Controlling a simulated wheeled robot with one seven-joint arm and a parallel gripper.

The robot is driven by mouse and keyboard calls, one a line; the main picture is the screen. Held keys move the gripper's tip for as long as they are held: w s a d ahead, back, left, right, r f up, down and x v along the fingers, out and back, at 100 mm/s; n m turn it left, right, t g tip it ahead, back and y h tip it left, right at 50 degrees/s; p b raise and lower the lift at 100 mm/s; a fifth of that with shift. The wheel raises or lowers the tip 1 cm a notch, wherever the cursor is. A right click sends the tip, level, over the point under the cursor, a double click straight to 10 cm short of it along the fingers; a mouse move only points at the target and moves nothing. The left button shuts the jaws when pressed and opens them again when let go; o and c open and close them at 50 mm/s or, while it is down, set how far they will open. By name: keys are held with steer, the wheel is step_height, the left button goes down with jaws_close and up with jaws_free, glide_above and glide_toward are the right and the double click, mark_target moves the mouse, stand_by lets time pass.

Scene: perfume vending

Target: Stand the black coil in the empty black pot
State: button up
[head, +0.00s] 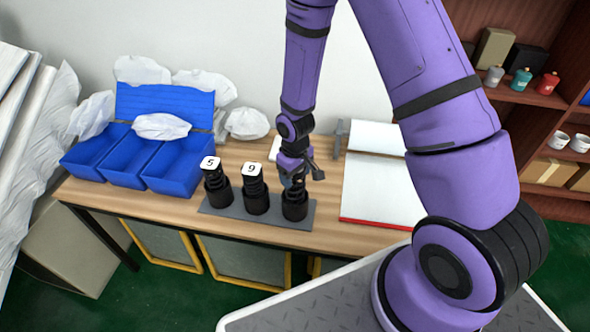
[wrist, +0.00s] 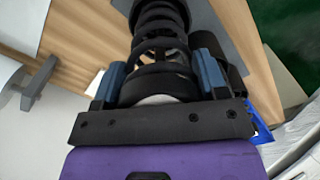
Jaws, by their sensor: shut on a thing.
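My gripper (head: 292,177) is over the rightmost black pot (head: 295,208) on the grey tray. In the wrist view its blue fingers (wrist: 162,74) are shut on the black coil (wrist: 160,22), one finger on each side. The coil points away from my gripper, towards the pot. My gripper hides most of the coil in the head view, and I cannot tell how far its lower end is inside the pot. The left pot (head: 217,197) and the middle pot (head: 257,204) each hold a black coil with a white tag, 5 and 9.
The grey tray (head: 232,214) lies at the front of the wooden table (head: 120,197). A blue three-part bin (head: 172,180) stands left, with white bags around it. A white board with a red edge (head: 375,195) lies right. Shelves (head: 535,97) stand far right.

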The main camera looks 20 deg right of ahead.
steer(key=shift+f, duration=0.25)
steer(key=o, duration=1.4)
steer(key=shift+o, duration=0.2)
step_height(320, 180, up, 11)
steer(key=shift+f, duration=0.1)
stand_by(0.3)
